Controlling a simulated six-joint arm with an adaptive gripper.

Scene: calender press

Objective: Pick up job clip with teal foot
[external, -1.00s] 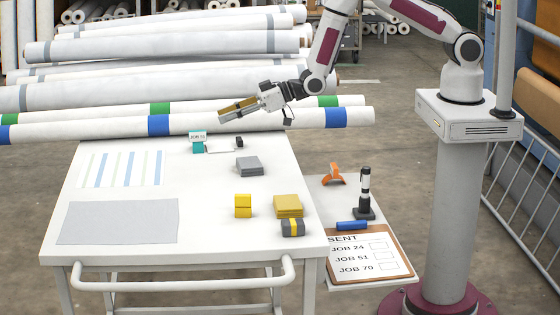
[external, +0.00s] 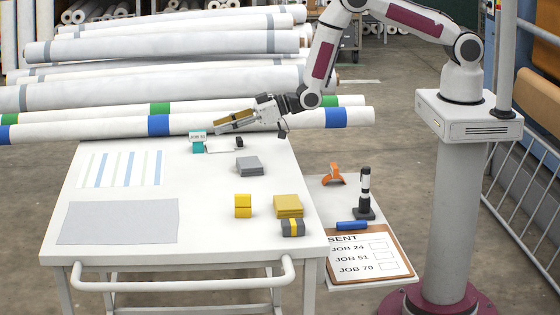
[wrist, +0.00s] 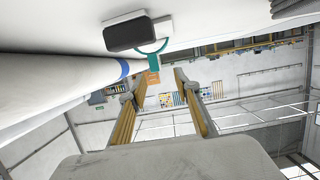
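The job clip with the teal foot (external: 198,146) stands upright near the back edge of the white table, with a white "JOB 51" label on top. In the wrist view its teal part (wrist: 154,63) shows at the upper middle, just beyond the fingertips. My gripper (external: 219,127) is above the table's back edge, slightly above and right of the clip in the external view. In the wrist view its two yellow-padded fingers (wrist: 160,82) are spread with nothing between them.
A small dark block (external: 239,142) sits right of the clip. White rolls (external: 100,126) lie behind the table. Grey (external: 248,166) and yellow (external: 288,205) blocks stand further forward. An orange clip (external: 333,176) is on the side shelf. The table's front middle is clear.

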